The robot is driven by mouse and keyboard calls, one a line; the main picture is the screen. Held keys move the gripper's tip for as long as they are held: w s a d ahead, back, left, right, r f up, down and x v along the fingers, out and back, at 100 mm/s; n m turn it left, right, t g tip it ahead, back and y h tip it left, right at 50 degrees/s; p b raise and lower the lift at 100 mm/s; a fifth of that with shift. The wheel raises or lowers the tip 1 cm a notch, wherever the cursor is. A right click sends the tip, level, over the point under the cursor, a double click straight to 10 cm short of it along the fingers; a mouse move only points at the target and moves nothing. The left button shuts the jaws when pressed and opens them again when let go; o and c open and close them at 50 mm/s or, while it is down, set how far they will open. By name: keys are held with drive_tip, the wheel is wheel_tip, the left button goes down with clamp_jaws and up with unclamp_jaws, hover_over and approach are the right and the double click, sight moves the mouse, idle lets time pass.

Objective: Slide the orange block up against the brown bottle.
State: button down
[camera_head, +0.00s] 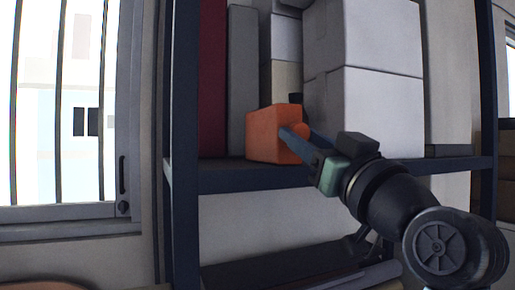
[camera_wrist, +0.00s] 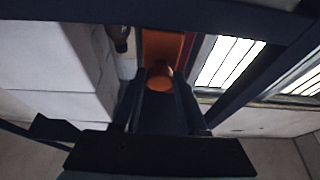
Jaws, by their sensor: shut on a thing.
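The orange block (camera_head: 267,136) stands on the dark shelf near its front left part. A round orange knob (camera_head: 301,130) sticks out of its near side. My gripper (camera_head: 293,134) is shut on this knob. In the wrist view the knob (camera_wrist: 160,78) sits between the fingertips (camera_wrist: 161,84), with the block (camera_wrist: 163,46) beyond. A dark brown thing, likely the brown bottle (camera_wrist: 118,36), shows left of the block in the wrist view, with a narrow gap between them. In the head view only a dark bit of it (camera_head: 295,98) shows behind the block; the rest is hidden.
White boxes (camera_head: 365,110) stand right of the block, close to my gripper. A grey upright thing (camera_head: 242,75) and a dark red one (camera_head: 212,80) stand to the left. The dark shelf (camera_head: 235,176) has a post (camera_head: 183,120) at its left end.

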drive_tip(key=shift+w+d, duration=0.25)
drive_tip(key=shift+d, duration=0.55)
drive_tip(key=shift+w+d, duration=0.2)
drive_tip(key=shift+d, duration=0.55)
drive_tip(key=shift+c, duration=2.3)
unclamp_jaws()
drive_tip(key=b+v, duration=0.7)
drive_tip(key=v, duration=0.6)
drive_tip(key=shift+a, duration=0.1)
